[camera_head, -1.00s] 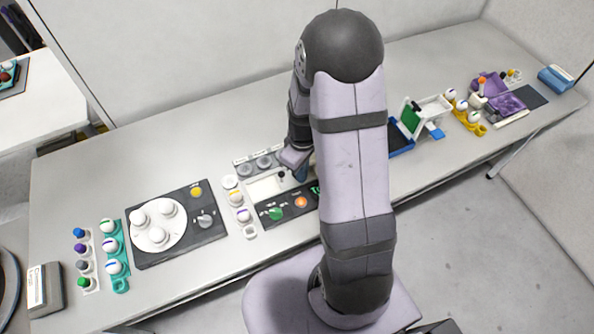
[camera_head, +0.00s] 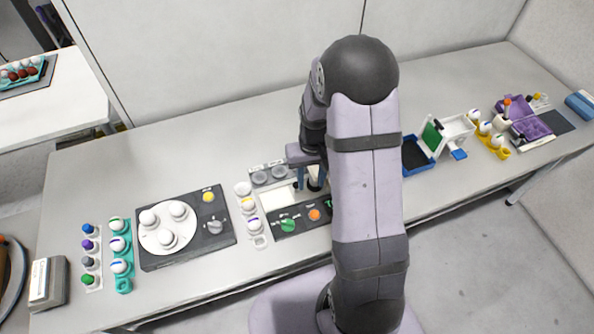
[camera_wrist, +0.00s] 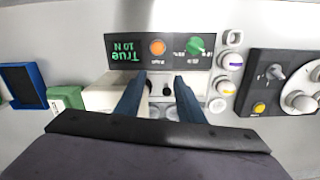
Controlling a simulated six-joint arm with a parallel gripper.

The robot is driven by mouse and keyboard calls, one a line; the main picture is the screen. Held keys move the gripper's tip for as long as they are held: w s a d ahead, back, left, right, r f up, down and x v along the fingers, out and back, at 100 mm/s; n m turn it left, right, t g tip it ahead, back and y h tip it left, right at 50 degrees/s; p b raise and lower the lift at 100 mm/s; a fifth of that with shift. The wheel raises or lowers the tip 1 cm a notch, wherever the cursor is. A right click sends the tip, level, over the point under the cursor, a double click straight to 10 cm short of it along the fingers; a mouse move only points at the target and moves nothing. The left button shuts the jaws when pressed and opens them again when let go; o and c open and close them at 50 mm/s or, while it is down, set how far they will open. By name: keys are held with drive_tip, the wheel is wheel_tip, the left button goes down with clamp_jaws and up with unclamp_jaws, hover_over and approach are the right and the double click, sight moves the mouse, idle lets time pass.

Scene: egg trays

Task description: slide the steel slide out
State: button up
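The tester panel has a dark front strip (camera_head: 300,219) with a green dial, an orange button and green text; the strip also shows in the wrist view (camera_wrist: 125,50). Behind it is a pale recessed area (camera_head: 276,199). I cannot clearly pick out the steel slide there. My gripper (camera_head: 312,184) is low over this area, pointing down. In the wrist view my gripper (camera_wrist: 161,79) is open, its two blue fingers apart. A small black knob (camera_wrist: 167,91) shows between them, with no visible contact. My arm hides the panel's right part in the head view.
A white egg holder (camera_head: 259,242) stands just left of the panel. Left of it is a dark plate with a white turntable (camera_head: 158,242). A blue tray (camera_head: 417,168) and a green-and-white box (camera_head: 432,132) stand to the right. The table behind is clear.

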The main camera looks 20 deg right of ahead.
drive_tip(key=w+f+m+b, duration=0.1)
drive_tip(key=w+m, duration=0.1)
drive_tip(key=m, duration=0.2)
drive_tip(key=m+b, duration=0.4)
drive_tip(key=m, duration=0.8)
hover_over(296, 183)
drive_tip(key=shift+f, duration=0.6)
wheel_tip(296, 183, down, 9)
drive_tip(key=b, duration=0.7)
drive_tip(key=shift+s+f+b, duration=0.1)
drive_tip(key=shift+b, duration=0.3)
drive_tip(key=shift+f, duration=0.35)
drive_tip(key=shift+c, duration=0.7)
drive_tip(key=c, duration=0.7)
